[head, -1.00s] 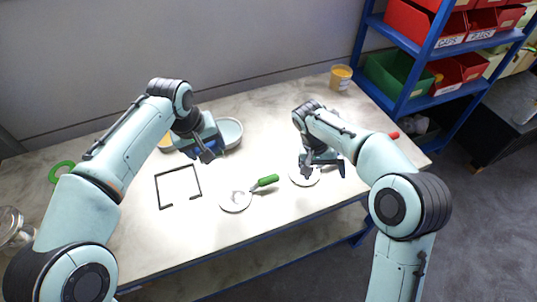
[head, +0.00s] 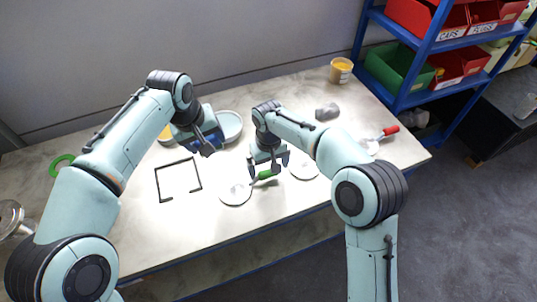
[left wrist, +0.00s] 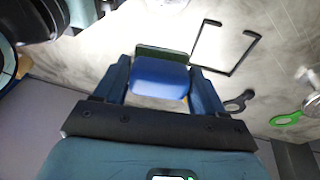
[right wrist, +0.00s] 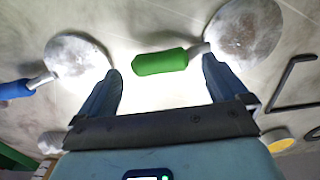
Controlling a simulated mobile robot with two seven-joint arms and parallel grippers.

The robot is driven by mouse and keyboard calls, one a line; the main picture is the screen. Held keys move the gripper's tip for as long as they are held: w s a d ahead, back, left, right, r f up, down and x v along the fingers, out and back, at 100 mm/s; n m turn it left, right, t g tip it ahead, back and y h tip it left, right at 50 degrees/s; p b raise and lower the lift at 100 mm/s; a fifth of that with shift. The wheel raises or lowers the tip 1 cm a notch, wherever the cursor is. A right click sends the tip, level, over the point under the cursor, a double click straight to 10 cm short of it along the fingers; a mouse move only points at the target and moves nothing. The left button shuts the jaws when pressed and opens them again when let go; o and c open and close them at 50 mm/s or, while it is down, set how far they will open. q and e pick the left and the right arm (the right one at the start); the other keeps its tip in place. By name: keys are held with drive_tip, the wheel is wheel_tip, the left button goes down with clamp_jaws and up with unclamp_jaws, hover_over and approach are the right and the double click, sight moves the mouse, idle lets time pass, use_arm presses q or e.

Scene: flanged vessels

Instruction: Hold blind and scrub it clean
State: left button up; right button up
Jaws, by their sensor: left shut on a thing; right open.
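A pale round blind (head: 236,192) with a green handle (head: 265,175) lies flat on the table. In the right wrist view its disc (right wrist: 243,35) looks smudged. My right gripper (head: 269,163) is open just above the green handle; in the right wrist view the handle (right wrist: 160,62) shows between the open fingers, with no visible grip. My left gripper (head: 206,148) is over the table, beside a pale dish. In the left wrist view it is shut on a blue scrubber (left wrist: 160,78) with a dark green pad.
Other pale discs lie to the right: one (head: 303,168) partly behind my arm, one (head: 369,145) with a red handle. A black open frame (head: 178,181), pale dish (head: 230,127), grey lump (head: 327,112) and yellow tub (head: 340,70) are around. A blue shelf (head: 405,85) stands right.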

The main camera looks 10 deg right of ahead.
sight(268, 171)
drive_tip(key=shift+f, duration=2)
drive_tip(key=c, duration=1.5)
use_arm(q)
drive_tip(key=s+d+f+g+y, duration=0.1)
drive_tip(key=s+d+f+g, duration=0.1)
drive_tip(key=s+d+f, duration=0.3)
drive_tip(key=shift+s+d+f+g+y, duration=0.35)
drive_tip(key=shift+s+f, duration=0.25)
drive_tip(key=shift+f, duration=1.75)
